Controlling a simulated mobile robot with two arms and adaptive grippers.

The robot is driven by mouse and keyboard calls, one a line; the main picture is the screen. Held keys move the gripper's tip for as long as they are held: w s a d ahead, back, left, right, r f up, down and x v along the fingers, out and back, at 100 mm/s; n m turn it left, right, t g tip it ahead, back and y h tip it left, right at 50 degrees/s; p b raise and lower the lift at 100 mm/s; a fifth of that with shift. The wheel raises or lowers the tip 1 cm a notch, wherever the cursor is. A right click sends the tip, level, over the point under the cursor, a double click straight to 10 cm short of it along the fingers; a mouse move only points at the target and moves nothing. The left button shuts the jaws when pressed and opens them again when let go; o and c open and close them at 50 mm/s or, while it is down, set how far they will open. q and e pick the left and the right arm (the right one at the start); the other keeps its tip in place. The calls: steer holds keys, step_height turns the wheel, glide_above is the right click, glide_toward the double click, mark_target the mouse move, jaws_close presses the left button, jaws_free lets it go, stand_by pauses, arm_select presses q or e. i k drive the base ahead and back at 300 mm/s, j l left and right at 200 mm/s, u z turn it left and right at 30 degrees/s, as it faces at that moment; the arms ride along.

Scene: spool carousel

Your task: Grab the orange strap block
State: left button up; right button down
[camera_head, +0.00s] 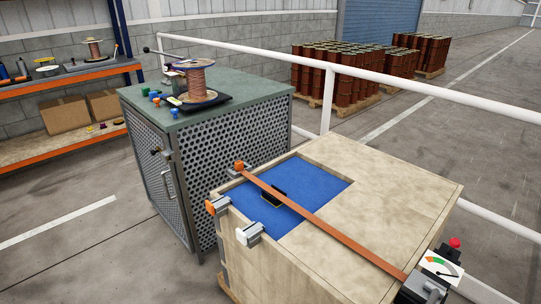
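A small orange block (211,208) sits at a grey bracket on the left edge of the light wooden crate (420,185). A white block (243,236) sits at a similar bracket nearer to me. A third bracket, farther back, has an orange-brown end piece (239,166) where a flat orange-brown strap (325,225) starts. Neither of my grippers is in view.
Behind stands a green perforated cabinet (235,140) carrying a copper-coloured spool (200,82). A white railing (400,80) runs behind the crate. Shelves stand left.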

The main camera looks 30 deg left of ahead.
mark_target(239, 165)
steer(key=i+j+u, duration=0.1)
steer(key=j, duration=0.3)
steer(key=i+j, duration=0.15)
steer(key=j, duration=0.25)
steer(key=i+j+u, duration=0.15)
steer(key=j, duration=0.25)
steer(key=i+j, duration=0.1)
steer(key=j, duration=0.25)
steer(key=i+j+u, duration=0.15)
steer(key=j, duration=0.25)
